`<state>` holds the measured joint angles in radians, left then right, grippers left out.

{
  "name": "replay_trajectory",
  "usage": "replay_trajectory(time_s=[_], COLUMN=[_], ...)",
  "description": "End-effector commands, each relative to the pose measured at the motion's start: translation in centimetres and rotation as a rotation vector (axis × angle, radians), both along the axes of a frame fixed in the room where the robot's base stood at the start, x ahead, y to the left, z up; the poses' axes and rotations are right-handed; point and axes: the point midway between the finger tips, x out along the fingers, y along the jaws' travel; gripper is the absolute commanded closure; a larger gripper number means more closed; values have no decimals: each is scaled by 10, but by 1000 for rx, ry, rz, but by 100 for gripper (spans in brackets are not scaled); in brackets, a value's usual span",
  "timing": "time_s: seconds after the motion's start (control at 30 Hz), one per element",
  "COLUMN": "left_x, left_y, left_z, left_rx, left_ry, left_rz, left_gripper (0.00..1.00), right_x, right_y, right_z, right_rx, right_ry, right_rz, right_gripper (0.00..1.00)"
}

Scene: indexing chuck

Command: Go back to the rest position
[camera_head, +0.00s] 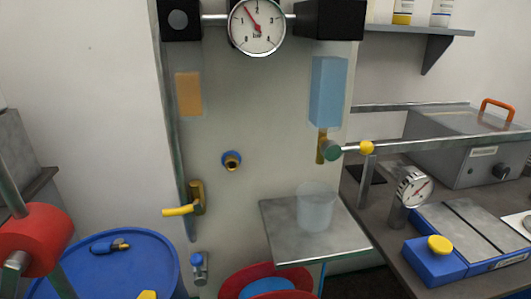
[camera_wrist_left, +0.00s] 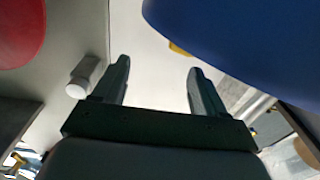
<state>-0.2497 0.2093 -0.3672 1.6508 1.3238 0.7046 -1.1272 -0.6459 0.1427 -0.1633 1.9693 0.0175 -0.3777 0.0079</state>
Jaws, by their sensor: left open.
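My left gripper (camera_wrist_left: 158,68) shows in the left wrist view. Its two fingers stand apart with nothing between them, so it is open and empty. A large blue curved surface (camera_wrist_left: 250,40) fills the upper right of that view, beyond the fingers. A red rounded thing (camera_wrist_left: 18,28) is at the upper left, and a small white cylinder (camera_wrist_left: 85,76) shows just left of the left finger. I cannot make out my left gripper in the head view. My right gripper is in neither view.
In the head view, an upright panel (camera_head: 245,110) carries a dial gauge (camera_head: 257,27) and a yellow-handled valve (camera_head: 180,210). A blue drum (camera_head: 120,275) and a red cylinder (camera_head: 38,240) are at lower left. A small shelf (camera_head: 285,240) holds a clear cup (camera_head: 316,205). A cluttered bench (camera_head: 385,225) is at right.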

Motion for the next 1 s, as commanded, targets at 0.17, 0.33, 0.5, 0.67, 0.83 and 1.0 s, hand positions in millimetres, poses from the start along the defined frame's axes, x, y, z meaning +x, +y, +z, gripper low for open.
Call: replay_trajectory(time_s=[0.17,0.33,0.5,0.67,0.83,1.0], left_x=[-19,-47,-82,-113,-128,-128], left_y=[-41,-72,-80,-68,-57,-57], left_z=[19,14,-8,-28,-38,-38], left_rx=[-19,-24,-15,-4,5,5], left_ry=[3,130,354,556,653,653], left_rz=[-247,-447,-540,-521,-485,-485], left_gripper=[28,28,28,28,28,28], right_x=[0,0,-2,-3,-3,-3], right_y=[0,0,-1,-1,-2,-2], right_z=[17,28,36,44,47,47], right_rx=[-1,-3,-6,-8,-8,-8], right_ry=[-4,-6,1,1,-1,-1], right_rz=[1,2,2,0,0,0], right_gripper=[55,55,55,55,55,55])
